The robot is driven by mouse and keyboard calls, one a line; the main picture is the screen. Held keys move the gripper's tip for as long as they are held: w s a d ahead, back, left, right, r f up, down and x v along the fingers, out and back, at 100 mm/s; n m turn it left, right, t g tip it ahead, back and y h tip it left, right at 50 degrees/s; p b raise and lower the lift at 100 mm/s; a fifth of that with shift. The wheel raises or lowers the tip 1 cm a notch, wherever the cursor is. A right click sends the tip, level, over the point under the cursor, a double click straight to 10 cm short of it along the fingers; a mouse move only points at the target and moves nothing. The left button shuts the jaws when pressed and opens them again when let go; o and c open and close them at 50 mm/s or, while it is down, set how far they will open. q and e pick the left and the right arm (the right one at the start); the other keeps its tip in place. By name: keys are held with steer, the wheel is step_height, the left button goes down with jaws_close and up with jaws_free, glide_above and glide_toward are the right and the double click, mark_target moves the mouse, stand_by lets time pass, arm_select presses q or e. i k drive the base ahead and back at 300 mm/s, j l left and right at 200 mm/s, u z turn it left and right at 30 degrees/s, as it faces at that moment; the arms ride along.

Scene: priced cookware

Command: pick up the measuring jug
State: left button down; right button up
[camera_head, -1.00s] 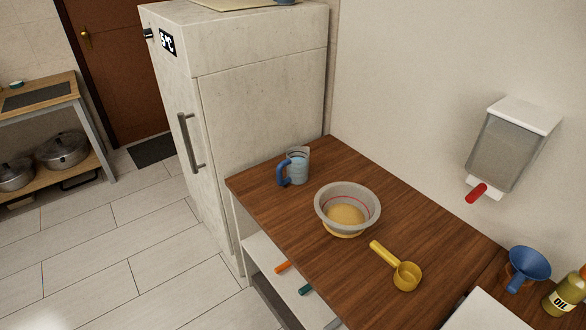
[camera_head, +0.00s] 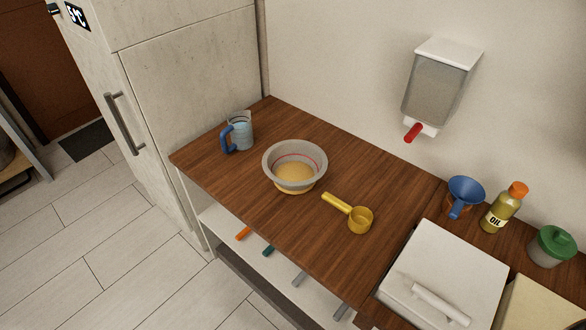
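The measuring jug (camera_head: 240,131) is a clear jug with a blue handle on its left side. It stands upright on the brown wooden counter (camera_head: 350,172), near the counter's far left end by the fridge. Nothing blocks my view of it. Neither of my grippers shows in the head view.
A dispenser (camera_head: 440,85) hangs on the wall. A blue funnel (camera_head: 465,195), an oil bottle (camera_head: 503,208) and a white lidded box (camera_head: 445,275) are at right. The fridge (camera_head: 190,90) borders the counter's left end.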

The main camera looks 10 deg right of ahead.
mark_target(236, 135)
steer(key=i+j, duration=0.15)
steer(key=j, duration=0.25)
steer(key=i+j, duration=0.15)
steer(key=j, duration=0.25)
steer(key=i+j, duration=0.15)
steer(key=j, duration=0.25)
steer(key=z, duration=0.05)
